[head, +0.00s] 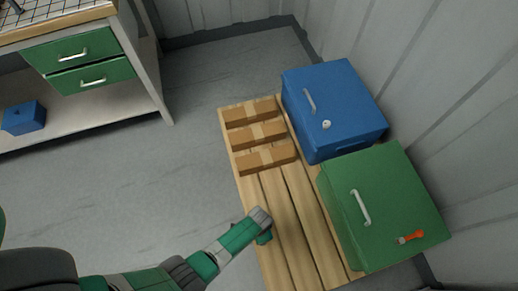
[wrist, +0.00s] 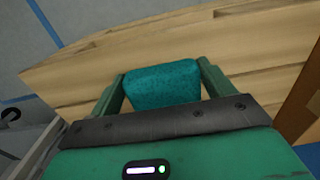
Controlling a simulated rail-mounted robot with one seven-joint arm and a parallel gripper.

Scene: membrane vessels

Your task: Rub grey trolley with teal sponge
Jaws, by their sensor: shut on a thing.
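The teal sponge (wrist: 162,86) sits between the two green fingers of my gripper (wrist: 160,88) in the wrist view. My gripper is shut on it, holding it in front of a pale wooden surface (wrist: 230,55). In the head view my gripper (head: 264,237) is at the left edge of the slatted wooden platform (head: 292,225); the sponge cannot be told apart there. No grey trolley can be made out for sure. A grey part with a dark round piece (wrist: 10,113) shows at the left edge of the wrist view; I cannot tell what it belongs to.
Several cardboard boxes (head: 257,134), a blue cabinet (head: 340,105) and a green cabinet (head: 385,205) stand on the platform. An orange-handled tool (head: 410,237) lies on the green cabinet. A workbench (head: 70,35) with green drawers and a blue box (head: 23,118) is upper left. Floor between is clear.

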